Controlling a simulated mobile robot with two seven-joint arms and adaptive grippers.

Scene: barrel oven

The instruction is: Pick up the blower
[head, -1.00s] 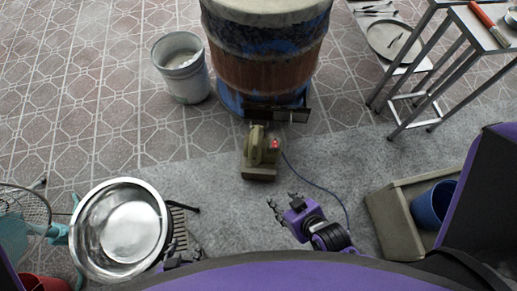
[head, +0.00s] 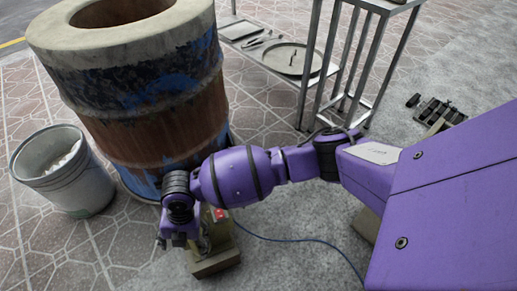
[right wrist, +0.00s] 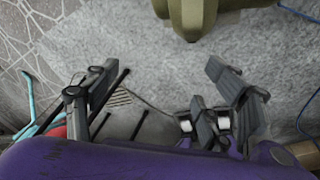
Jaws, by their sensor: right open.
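The olive-tan blower (head: 214,262) stands on the grey floor in front of the rusty barrel in the head view. My right arm and wrist hide much of it; its base and a small red light show. My right gripper (head: 180,242) points down at the blower's left side, close to it; contact cannot be judged there. In the right wrist view the open fingers (right wrist: 158,100) are apart with nothing between them. An olive part of the blower (right wrist: 188,14) shows at the top edge, beyond the fingertips. My left gripper is out of view.
The barrel oven (head: 150,125) stands just behind the blower. A grey bucket (head: 65,175) is at the left. A blue cable (head: 300,241) runs right across the floor.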

